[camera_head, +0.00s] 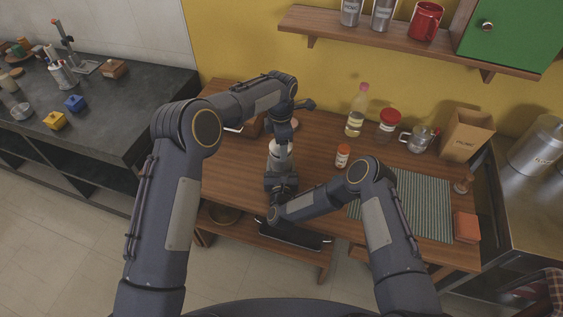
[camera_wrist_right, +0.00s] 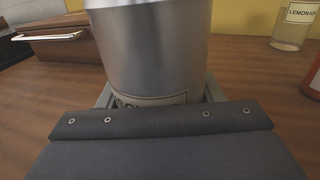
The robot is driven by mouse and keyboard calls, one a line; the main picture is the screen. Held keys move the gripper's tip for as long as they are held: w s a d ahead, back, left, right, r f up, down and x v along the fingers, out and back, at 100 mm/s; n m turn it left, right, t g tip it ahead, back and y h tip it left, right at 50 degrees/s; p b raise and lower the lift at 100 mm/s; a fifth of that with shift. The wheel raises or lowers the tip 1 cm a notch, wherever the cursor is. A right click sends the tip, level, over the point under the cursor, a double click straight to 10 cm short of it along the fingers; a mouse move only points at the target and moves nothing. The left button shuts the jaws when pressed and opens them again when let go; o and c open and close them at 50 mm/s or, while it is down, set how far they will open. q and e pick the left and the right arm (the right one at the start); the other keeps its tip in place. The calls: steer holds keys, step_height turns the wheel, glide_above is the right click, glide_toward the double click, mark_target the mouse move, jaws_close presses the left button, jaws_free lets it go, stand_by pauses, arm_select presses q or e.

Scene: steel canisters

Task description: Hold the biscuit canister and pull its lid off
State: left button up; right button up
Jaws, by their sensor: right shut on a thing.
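The steel biscuit canister (camera_wrist_right: 155,50) stands upright on the wooden table, filling the middle of the right wrist view. In the head view only a small pale part of the canister (camera_head: 281,153) shows between my arms. My right gripper (camera_wrist_right: 160,97) is shut around its lower body, with a finger on each side. My left gripper (camera_head: 291,118) is right above the canister, pointing down. Its fingers and the lid are too small and covered to tell whether they touch.
A brown wooden box (camera_wrist_right: 75,42) stands left of the canister. A bottle (camera_head: 356,110), a red-lidded jar (camera_head: 388,124) and a small orange jar (camera_head: 342,156) stand to its right. A striped mat (camera_head: 420,205) covers the table's right. A shelf (camera_head: 375,38) hangs above the back.

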arm_select(q)
steer(key=shift+r, duration=1.95)
arm_select(e)
steer(key=o, duration=1.1)
steer(key=s, duration=1.2)
arm_select(q)
steer(key=shift+s, duration=0.1)
arm_select(e)
steer(key=shift+s, duration=0.1)
